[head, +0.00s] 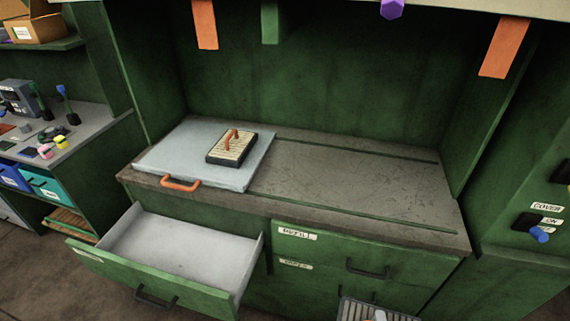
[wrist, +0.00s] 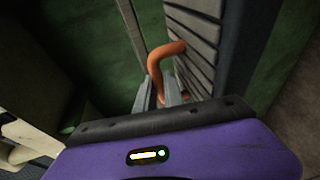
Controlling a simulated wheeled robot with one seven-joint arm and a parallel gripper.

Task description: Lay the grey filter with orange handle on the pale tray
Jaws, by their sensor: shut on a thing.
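The grey filter, with grey slats in a dark frame (wrist: 195,42), fills the upper middle of the wrist view. My gripper (wrist: 163,88) is shut on its orange handle (wrist: 165,58). In the head view part of this filter (head: 352,309) shows at the bottom edge, in front of the drawers and below the counter top; the rest is cut off. The pale tray (head: 165,154), flat with an orange front handle, lies on the left of the counter. Another filter (head: 222,151), with cream slats, a dark frame and an orange handle, lies on the tray's right part.
The counter (head: 350,185) right of the tray is bare. A drawer (head: 180,245) below the tray stands open and looks empty. Closed drawers (head: 350,250) are to its right. Orange strips (head: 505,45) hang above the counter. A side bench (head: 80,130) at left holds small items.

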